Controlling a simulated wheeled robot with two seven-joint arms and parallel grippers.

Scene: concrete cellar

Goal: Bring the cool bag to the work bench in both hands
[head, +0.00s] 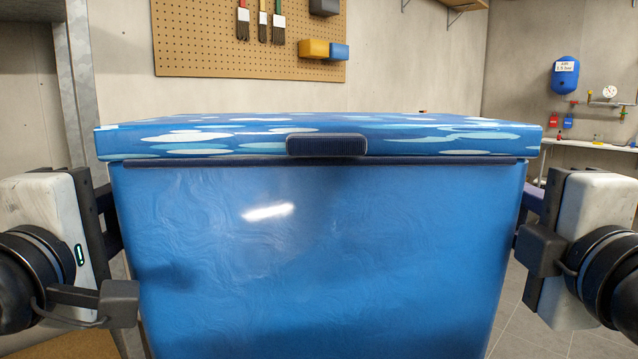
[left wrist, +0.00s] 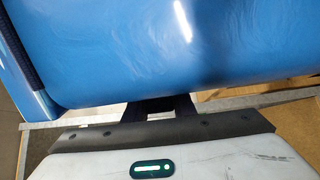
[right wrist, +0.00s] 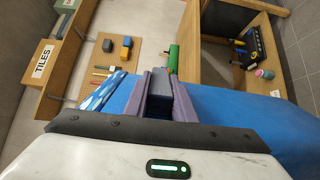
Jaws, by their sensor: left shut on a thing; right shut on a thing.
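The cool bag (head: 320,250) is a large blue box with a wave-patterned lid and a dark front tab; it fills the middle of the head view, close in front of me and looking level. My left gripper (head: 112,208) is at its left side, and the bag's blue wall (left wrist: 190,50) fills the top of the left wrist view. My right gripper (head: 530,205) is at its right side; in the right wrist view its purple fingers close around a dark handle (right wrist: 185,103). The left fingertips are mostly hidden. A pale-topped bench (head: 590,147) stands at the far right.
A pegboard (head: 200,45) with brushes and boxes hangs behind the bag. A metal upright (head: 78,80) stands close on the left. A blue tank (head: 565,75) is on the far right wall. Tiled floor (head: 518,325) shows at lower right. The bag hides what is behind it.

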